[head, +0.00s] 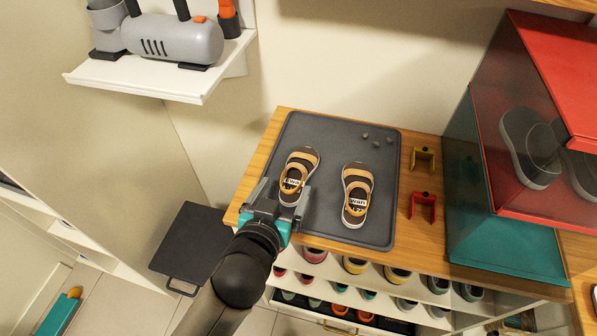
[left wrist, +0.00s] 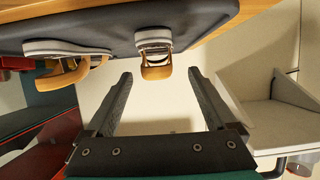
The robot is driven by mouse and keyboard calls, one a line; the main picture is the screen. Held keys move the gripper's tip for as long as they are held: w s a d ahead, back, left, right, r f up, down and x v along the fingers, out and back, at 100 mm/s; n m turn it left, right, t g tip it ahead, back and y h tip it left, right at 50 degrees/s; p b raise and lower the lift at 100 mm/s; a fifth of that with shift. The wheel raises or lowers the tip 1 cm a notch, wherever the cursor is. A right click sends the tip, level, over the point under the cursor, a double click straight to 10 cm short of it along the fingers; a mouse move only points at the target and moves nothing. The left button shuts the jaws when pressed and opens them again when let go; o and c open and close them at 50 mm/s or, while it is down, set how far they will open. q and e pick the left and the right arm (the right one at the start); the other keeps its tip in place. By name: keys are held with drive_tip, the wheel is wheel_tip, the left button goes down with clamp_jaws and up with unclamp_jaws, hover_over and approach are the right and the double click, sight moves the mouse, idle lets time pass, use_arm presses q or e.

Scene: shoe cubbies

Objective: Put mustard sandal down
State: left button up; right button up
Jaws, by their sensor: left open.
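Two mustard and dark brown sandals with white soles rest on a dark grey tray (head: 335,140) on the wooden cabinet top. The left sandal (head: 300,165) has its heel end between the fingers of my left gripper (head: 285,194). The right sandal (head: 357,190) lies apart from it. My left gripper is open, with clear gaps beside the sandal. In the left wrist view, the near sandal (left wrist: 155,58) sits just beyond the open fingertips (left wrist: 160,75), and the other sandal (left wrist: 68,72) is to its left. My right gripper is not in view.
Yellow (head: 423,160) and red (head: 423,206) brackets stand right of the tray. A red box (head: 555,75) sits over a teal box (head: 500,245) farther right. Shoes fill the cubbies below. A white shelf (head: 160,78) with a grey compressor (head: 175,38) is upper left.

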sight(292, 178)
use_arm(q)
drive_tip(key=shift+b+x, duration=0.55)
drive_tip(key=shift+x, duration=2.1)
drive_tip(key=shift+s+d, duration=0.1)
drive_tip(key=shift+d, duration=0.05)
drive_tip(key=shift+c, duration=0.2)
clamp_jaws()
